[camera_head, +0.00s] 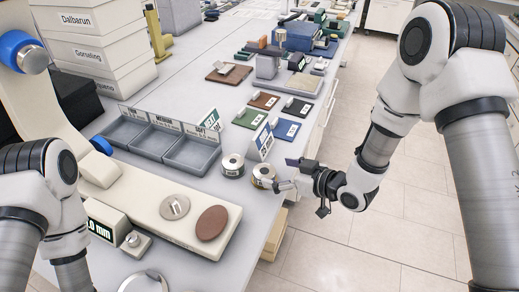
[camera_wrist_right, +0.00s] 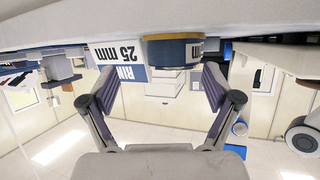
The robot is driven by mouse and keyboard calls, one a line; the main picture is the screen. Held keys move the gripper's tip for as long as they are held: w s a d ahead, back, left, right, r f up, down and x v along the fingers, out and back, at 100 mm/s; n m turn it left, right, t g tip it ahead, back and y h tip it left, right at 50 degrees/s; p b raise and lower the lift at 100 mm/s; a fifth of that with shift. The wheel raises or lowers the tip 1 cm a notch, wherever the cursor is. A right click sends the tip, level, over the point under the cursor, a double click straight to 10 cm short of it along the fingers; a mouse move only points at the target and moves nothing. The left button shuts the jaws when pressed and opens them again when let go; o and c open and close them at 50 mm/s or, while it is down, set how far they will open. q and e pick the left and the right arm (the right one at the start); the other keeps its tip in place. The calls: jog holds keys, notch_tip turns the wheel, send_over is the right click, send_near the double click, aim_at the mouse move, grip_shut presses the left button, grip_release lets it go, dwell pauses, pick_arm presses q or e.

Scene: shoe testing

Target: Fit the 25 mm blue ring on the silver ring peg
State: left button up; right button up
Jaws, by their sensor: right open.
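In the head view, a round metal piece (camera_head: 262,177) with a gold-toned body stands at the table's right edge. It fits the band-shaped piece in the right wrist view, which has blue and gold-tan bands (camera_wrist_right: 173,48), beside a sign (camera_wrist_right: 120,60) reading "25 mm". A similar silver piece (camera_head: 232,166) stands just left of it. I cannot tell for sure which piece is the silver ring peg. My right gripper (camera_head: 287,174) is open, just right of the gold-toned piece, with its fingers spread to either side and nothing between the tips. My left gripper is outside the view.
Grey labelled bins (camera_head: 158,143) and a blue sign (camera_head: 263,141) stand behind the round pieces. A cream fixture (camera_head: 150,213) with a silver disc (camera_head: 175,207) and a brown disc (camera_head: 211,222) lies nearer. Coloured pads (camera_head: 287,129) lie beyond. The floor right of the table is clear.

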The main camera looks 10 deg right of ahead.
aim_at(270, 175)
jog(key=shift+w+a+f, duration=0.1)
jog(key=shift+w+a, duration=0.05)
jog(key=shift+a, duration=0.3)
jog(key=shift+s+a+r+p, duration=0.25)
jog(key=shift+s+a+p, duration=0.3)
jog(key=shift+a+p, duration=0.25)
jog(key=w+f, duration=0.1)
jog(key=w+a+f, duration=0.1)
jog(key=w, duration=0.1)
jog(key=shift+w+f, duration=0.15)
jog(key=shift+f, duration=0.1)
jog(key=shift+s+r, duration=0.2)
jog(key=shift+c, duration=1.4)
jog(key=shift+s+r, duration=0.15)
jog(key=shift+s, duration=0.1)
jog(key=c, duration=1)
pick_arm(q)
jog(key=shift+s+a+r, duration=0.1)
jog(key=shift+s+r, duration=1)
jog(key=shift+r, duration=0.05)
pick_arm(e)
jog(key=shift+o, duration=0.2)
jog(key=shift+w, duration=0.1)
